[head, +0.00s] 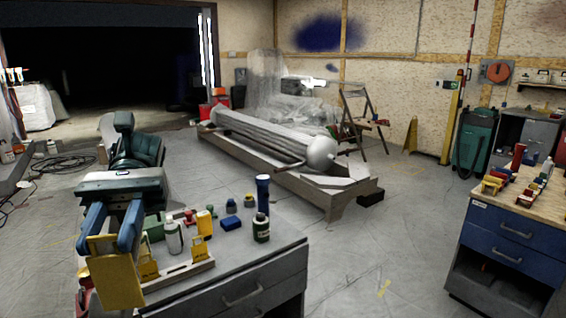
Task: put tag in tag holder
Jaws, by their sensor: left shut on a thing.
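My left gripper (112,234) is at the lower left, pointing down, with two blue fingers shut on a yellow tag (116,279). The held tag hangs below the fingers, in front of the left end of the tag holder (181,275). The holder is a low, pale wooden strip on the grey cabinet top. Two other yellow tags stand at it, one near its left part (148,264) and one near its right part (199,248). The held tag hides the holder's left end, and I cannot tell whether they touch. My right gripper is out of view.
A blue-drawered workbench (515,235) stands at right.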

